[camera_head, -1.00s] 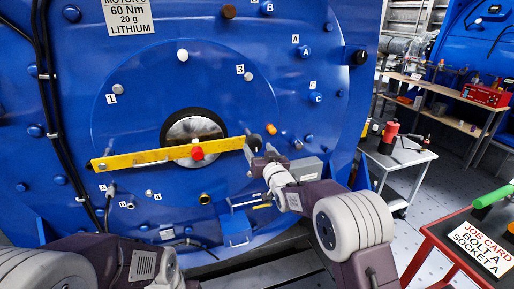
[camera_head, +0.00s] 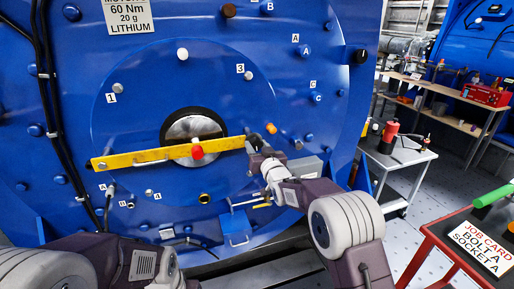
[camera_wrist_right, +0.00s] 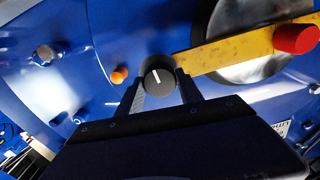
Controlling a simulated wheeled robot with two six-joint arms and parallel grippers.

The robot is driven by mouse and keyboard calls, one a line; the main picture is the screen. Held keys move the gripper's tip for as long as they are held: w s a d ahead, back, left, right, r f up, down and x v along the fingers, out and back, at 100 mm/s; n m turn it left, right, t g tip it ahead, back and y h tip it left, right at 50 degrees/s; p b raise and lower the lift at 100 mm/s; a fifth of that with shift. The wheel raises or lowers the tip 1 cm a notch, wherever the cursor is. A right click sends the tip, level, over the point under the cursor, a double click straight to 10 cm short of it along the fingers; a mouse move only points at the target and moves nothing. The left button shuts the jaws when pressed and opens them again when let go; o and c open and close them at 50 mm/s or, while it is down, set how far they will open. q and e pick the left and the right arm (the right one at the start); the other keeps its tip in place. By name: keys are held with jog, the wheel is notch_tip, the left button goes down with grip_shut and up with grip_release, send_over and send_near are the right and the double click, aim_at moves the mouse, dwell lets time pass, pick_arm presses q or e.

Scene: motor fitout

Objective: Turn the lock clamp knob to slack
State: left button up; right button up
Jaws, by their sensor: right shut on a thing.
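The lock clamp knob (camera_wrist_right: 159,77) is round and black with a white pointer line. It sits by the right end of the yellow bar (camera_head: 150,157) on the blue motor face. In the right wrist view its pointer stands near upright, tilted slightly left. My right gripper (camera_wrist_right: 160,86) is shut on the knob, one finger on each side. In the head view my right gripper (camera_head: 256,146) reaches the bar's right end and largely hides the knob. A red knob (camera_head: 197,152) sits mid-bar. My left arm shows at bottom left; its gripper is out of view.
An orange knob (camera_head: 271,128) sits close beside my right gripper. A small blue box (camera_head: 236,232) with rods is below it. A grey cart (camera_head: 400,160) and a red table with a job card (camera_head: 482,246) stand at right.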

jog(key=n+b, duration=0.3)
jog(key=n, duration=0.2)
jog(key=shift+f+n, duration=0.15)
jog(key=shift+n, duration=0.15)
jog(key=n+b, duration=0.3)
jog(key=n, duration=0.2)
jog(key=n+b, duration=0.3)
jog(key=n, duration=0.2)
jog(key=shift+a+f, duration=0.1)
jog(key=n+b, duration=0.4)
jog(key=n, duration=0.1)
jog(key=shift+b, duration=0.4)
jog(key=n+b, duration=0.1)
jog(key=n, duration=0.2)
jog(key=shift+b, duration=0.4)
jog(key=n+b, duration=0.1)
jog(key=n, duration=0.1)
jog(key=shift+n, duration=0.4)
jog(key=n+b, duration=0.1)
jog(key=n, duration=0.3)
jog(key=shift+n, duration=2.3)
